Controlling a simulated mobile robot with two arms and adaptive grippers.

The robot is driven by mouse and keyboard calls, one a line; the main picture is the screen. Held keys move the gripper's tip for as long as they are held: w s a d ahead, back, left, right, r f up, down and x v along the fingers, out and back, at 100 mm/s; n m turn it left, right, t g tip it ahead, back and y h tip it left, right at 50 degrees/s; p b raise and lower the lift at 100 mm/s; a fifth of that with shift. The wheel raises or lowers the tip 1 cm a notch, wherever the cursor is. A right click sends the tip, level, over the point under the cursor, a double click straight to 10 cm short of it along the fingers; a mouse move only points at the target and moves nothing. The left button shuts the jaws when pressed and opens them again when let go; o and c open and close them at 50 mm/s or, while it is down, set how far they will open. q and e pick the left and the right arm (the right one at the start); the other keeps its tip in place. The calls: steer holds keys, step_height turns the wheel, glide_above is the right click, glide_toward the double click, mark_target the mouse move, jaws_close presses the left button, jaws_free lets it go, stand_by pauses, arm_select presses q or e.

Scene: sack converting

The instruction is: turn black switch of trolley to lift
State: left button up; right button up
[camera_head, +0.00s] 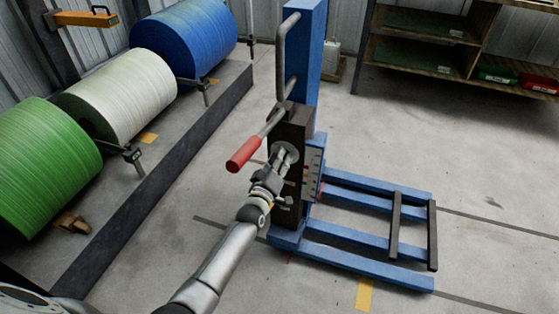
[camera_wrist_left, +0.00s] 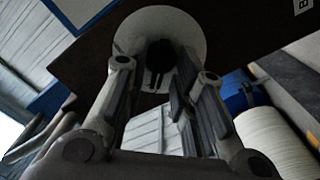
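The blue trolley (camera_head: 307,60) stands upright in the middle of the head view, with a black box (camera_head: 293,120) on its mast. A round pale plate on the box shows partly behind my left gripper (camera_head: 281,160). In the left wrist view, the black switch (camera_wrist_left: 160,56) sits in the middle of this pale round plate (camera_wrist_left: 185,22). The fingers of my left gripper (camera_wrist_left: 152,82) are spread, one on each side of the switch. A gap shows on the left finger's side; contact on the right is unclear. My right gripper is not in view.
A lever with a red grip (camera_head: 242,154) sticks out left of the box, close above my left arm. Blue forks (camera_head: 370,262) extend right near the floor. Green, white and blue rolls (camera_head: 120,95) lie at left. Shelves (camera_head: 415,50) stand at back right. Floor at right is clear.

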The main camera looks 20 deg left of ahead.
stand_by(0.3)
arm_select(q)
steer(key=s, duration=1.2)
steer(key=shift+a, duration=0.2)
